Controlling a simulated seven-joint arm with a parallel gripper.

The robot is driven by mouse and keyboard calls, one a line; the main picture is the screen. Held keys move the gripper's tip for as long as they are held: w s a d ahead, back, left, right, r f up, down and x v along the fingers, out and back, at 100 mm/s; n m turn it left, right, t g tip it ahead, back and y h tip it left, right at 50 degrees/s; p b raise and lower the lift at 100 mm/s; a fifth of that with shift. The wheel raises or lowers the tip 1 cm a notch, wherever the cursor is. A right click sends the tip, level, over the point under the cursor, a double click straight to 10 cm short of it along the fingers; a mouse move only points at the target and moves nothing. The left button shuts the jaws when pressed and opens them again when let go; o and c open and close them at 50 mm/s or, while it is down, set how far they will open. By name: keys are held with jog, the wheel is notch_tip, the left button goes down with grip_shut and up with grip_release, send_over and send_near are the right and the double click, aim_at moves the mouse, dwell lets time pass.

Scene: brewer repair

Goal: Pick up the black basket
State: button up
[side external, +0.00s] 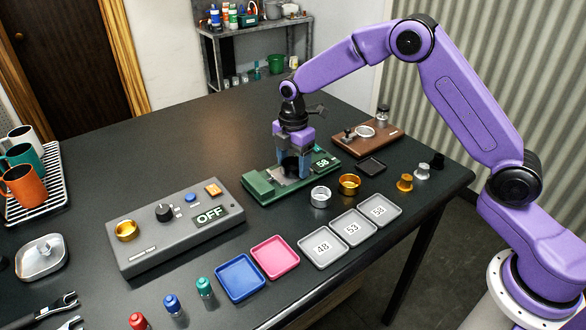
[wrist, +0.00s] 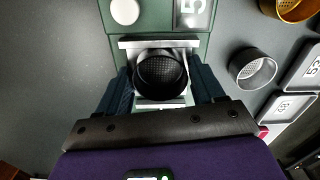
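The black basket (wrist: 160,72) is a small round cup with a mesh bottom. In the wrist view it stands on the pale metal plate (wrist: 188,45) of the green scale. In the side view the basket (side external: 291,166) shows between the fingers and is partly hidden by them. My gripper (side external: 292,168) points down over the scale, with one blue finger on each side of the basket. In the wrist view my gripper (wrist: 162,88) is open around the basket, with narrow gaps seeming to remain beside it.
The green scale (side external: 260,187) has a display. A silver basket (side external: 320,195) and a gold basket (side external: 349,184) stand close to its right. Grey numbered trays (side external: 323,247), blue and pink trays, and a grey control box (side external: 150,256) reading OFF lie in front.

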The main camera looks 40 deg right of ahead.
jog(key=c, duration=0.6)
jog(key=shift+r, duration=0.1)
jog(key=shift+c, duration=0.2)
